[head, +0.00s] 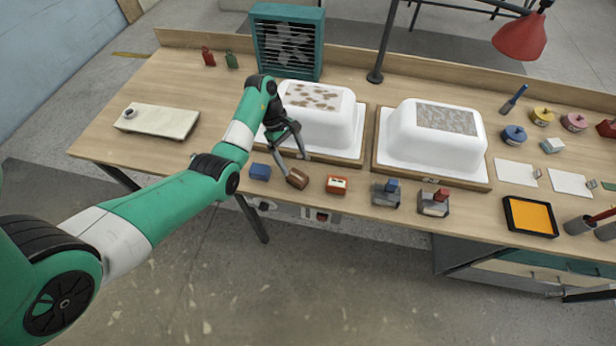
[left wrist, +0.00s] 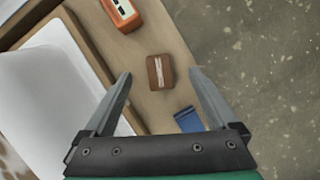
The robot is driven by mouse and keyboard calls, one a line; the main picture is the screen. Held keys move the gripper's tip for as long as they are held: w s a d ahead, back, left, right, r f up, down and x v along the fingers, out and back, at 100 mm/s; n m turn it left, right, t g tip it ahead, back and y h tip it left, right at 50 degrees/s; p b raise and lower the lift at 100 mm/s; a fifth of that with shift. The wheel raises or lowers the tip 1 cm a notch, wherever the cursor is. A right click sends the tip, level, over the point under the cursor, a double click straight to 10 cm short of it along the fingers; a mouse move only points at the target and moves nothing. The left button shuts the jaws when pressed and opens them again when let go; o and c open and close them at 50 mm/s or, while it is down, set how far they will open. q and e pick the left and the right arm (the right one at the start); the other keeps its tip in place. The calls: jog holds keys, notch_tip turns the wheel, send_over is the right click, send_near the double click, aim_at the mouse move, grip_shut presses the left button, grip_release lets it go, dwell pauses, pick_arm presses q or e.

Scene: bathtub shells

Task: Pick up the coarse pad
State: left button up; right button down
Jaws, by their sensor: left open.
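A small brown pad (head: 297,179) lies near the front edge of the table, and I take it to be the coarse pad, though no label is readable. In the left wrist view the brown pad (left wrist: 160,72), with pale marks on top, lies between the fingertips in the picture. My left gripper (head: 292,164) is open, pointing down just above and behind the pad. It also shows in the left wrist view (left wrist: 161,73), with a gap on both sides of the pad. I cannot tell the exact height. My right gripper is in neither view.
A blue block (head: 260,172) lies left of the pad and an orange block (head: 336,185) right of it. Two white tub shells (head: 316,128) (head: 430,135) stand behind on wooden boards. A teal fan box (head: 287,42) stands at the back. The table's left front is clear.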

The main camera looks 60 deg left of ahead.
aim_at(297, 176)
pick_arm(q)
jog(key=s+a+r, duration=0.1)
jog(key=s+a, duration=0.1)
jog(key=a, duration=0.2)
jog(key=shift+n, duration=0.3)
jog(key=x, duration=0.2)
jog(key=b+x, duration=0.1)
jog(key=x, duration=0.1)
jog(key=b+x, duration=0.1)
jog(key=x, duration=0.1)
jog(key=shift+w+d, duration=0.25)
jog(key=shift+w, duration=0.1)
jog(key=shift+d+f, duration=0.15)
jog(key=shift+f, duration=0.05)
jog(key=b+x, duration=0.2)
jog(key=x, duration=0.3)
jog(key=shift+d+f, duration=0.1)
jog(key=shift+w, duration=0.1)
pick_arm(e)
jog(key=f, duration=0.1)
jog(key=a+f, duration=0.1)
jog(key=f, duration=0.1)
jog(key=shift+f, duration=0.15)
